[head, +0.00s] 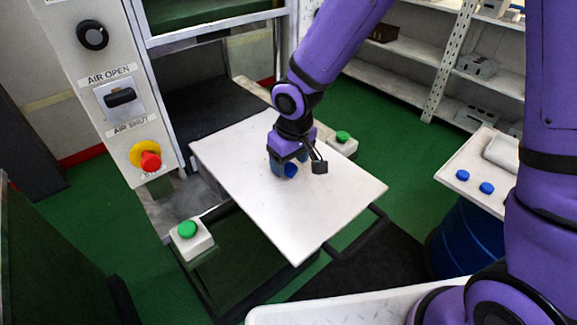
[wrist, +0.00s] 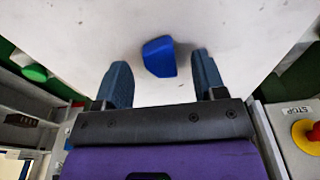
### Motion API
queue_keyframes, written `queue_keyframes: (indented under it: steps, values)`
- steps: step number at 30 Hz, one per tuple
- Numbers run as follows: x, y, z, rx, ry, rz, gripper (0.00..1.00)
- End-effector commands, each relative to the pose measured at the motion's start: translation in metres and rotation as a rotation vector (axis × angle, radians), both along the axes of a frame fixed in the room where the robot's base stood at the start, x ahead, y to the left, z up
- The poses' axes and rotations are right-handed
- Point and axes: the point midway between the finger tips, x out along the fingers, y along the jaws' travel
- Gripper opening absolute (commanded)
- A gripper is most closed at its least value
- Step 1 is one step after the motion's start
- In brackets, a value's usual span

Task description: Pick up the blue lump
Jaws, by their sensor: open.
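The blue lump (wrist: 159,57) lies on the white board (head: 330,200). In the wrist view it sits between and slightly beyond the two fingertips, with bare board on both sides of it. In the head view the blue lump (head: 290,171) shows partly beside the fingers, close to them. My gripper (wrist: 163,75) is open, its two dark blue fingers apart and holding nothing. In the head view my gripper (head: 284,168) points down over the middle of the board. Whether a finger touches the lump cannot be told.
Two boxes with green buttons (head: 187,230) (head: 343,136) flank the board. A panel with a red and yellow stop knob (head: 150,161) stands at the left. Two blue pieces (head: 487,188) (head: 463,175) lie on a white surface at the right. The board's front half is clear.

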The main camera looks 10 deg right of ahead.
Motion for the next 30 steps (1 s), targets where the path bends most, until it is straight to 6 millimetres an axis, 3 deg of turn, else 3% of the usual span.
queue_keyframes:
  steps: [10, 17, 30]
  values:
    - [0.0008, 0.0004, -0.0061, 0.001, -0.001, 0.0, 0.62]
    - [0.0007, 0.0005, -0.0059, 0.001, -0.001, 0.0, 0.11]
    - [0.0009, 0.0012, -0.0042, 0.001, -0.001, 0.0, 0.1]
